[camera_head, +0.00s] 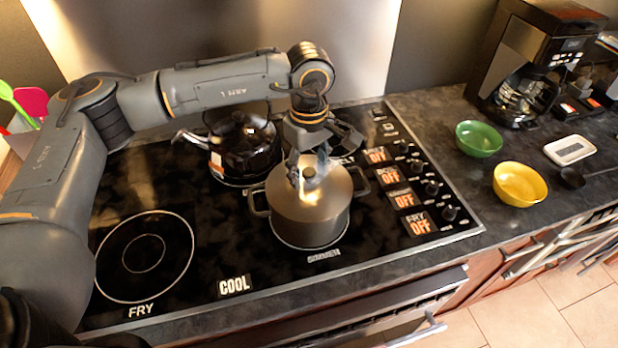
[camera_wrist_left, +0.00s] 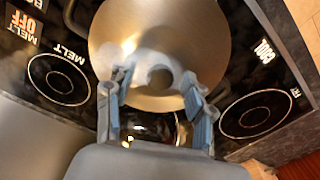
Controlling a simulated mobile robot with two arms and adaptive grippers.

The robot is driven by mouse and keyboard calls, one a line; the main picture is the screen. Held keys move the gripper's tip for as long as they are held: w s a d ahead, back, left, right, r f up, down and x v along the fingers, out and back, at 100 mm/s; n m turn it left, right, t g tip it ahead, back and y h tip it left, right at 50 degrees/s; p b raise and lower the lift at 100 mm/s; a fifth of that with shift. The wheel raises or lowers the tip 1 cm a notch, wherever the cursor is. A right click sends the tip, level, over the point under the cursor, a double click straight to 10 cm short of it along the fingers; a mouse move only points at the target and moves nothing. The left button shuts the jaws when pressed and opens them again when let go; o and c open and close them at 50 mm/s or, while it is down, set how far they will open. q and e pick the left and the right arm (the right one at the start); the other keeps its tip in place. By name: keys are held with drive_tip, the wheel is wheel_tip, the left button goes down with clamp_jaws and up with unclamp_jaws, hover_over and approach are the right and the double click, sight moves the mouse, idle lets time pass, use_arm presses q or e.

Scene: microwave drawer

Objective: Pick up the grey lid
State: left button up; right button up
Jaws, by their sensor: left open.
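The grey lid (camera_head: 324,190) sits on a grey pot (camera_head: 312,222) on the front right burner of the stove. A small knob stands at the middle of the lid. In the left wrist view the lid (camera_wrist_left: 205,38) fills the upper middle, with its round dark knob (camera_wrist_left: 159,77) between the fingers. My left gripper (camera_head: 309,174) is over the lid from above, its fingers apart on either side of the knob. In the left wrist view the open left gripper (camera_wrist_left: 155,100) holds nothing. Whether the fingers touch the lid cannot be told. My right gripper is not in view.
A dark kettle (camera_head: 243,146) stands behind the pot on the black stovetop (camera_head: 210,265). The front left burner is bare. Knobs line the stove's right side. A green bowl (camera_head: 479,138), a yellow bowl (camera_head: 520,184) and a coffee maker (camera_head: 522,62) stand on the right counter.

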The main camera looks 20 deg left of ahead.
use_arm(q)
clamp_jaws()
idle(0.4)
